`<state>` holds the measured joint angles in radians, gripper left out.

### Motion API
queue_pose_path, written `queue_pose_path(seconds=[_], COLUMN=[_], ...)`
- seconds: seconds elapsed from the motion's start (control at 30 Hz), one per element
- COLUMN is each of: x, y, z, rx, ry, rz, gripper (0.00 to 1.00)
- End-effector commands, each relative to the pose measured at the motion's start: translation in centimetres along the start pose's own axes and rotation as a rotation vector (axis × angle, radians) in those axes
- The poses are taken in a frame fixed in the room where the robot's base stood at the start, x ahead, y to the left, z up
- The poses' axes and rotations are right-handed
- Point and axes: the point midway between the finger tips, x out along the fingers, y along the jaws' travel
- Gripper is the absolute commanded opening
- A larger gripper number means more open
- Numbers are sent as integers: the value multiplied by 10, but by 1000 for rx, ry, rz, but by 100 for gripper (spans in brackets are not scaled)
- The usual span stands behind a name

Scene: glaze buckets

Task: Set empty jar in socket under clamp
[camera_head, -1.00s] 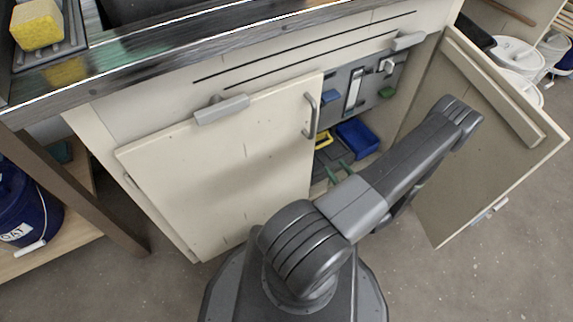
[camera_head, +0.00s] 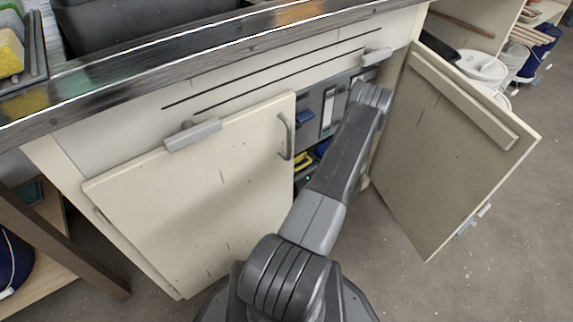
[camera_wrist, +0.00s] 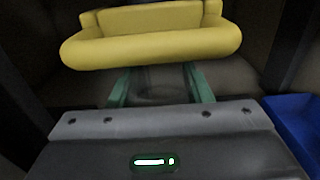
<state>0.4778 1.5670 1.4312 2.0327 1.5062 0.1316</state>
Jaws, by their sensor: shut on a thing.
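My gripper (camera_wrist: 160,80) shows in the wrist view, its two green fingers on either side of a dim, see-through, round-edged thing, which looks like the jar (camera_wrist: 163,92). Its outline is faint and I cannot tell its full shape. Just beyond the fingertips, a thick yellow bar with a raised back, likely the clamp (camera_wrist: 150,48), spans the upper picture and hides what lies behind it. I cannot make out the socket, nor whether the jar touches it. In the head view, a small yellow part (camera_head: 303,160) shows inside the cabinet, while my arm hides the fingers and jar.
A blue bin (camera_wrist: 295,125) is close at right in the wrist view. Tool panels (camera_head: 328,110) hang inside. The worktop edge (camera_head: 200,50) runs above the opening.

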Motion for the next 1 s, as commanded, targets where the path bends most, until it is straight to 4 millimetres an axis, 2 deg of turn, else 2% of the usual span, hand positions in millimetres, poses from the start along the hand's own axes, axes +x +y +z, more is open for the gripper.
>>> queue_pose_path(seconds=[0.27, 0.33, 0.73, 0.77, 0.8, 0.87, 1.0], x=[40, 37, 37, 37, 37, 37, 37], y=[2, 1, 1, 1, 1, 1, 1], z=[-5, -16, -19, -18, -18, -17, -17], rx=[-1, 0, -1, -1, -1, -1, -1], ry=[-1, 0, -1, -1, -1, -1, -1], rz=[4, 1, 1, 1, 1, 1, 1], gripper=[9, 9, 9, 49, 57, 67, 67])
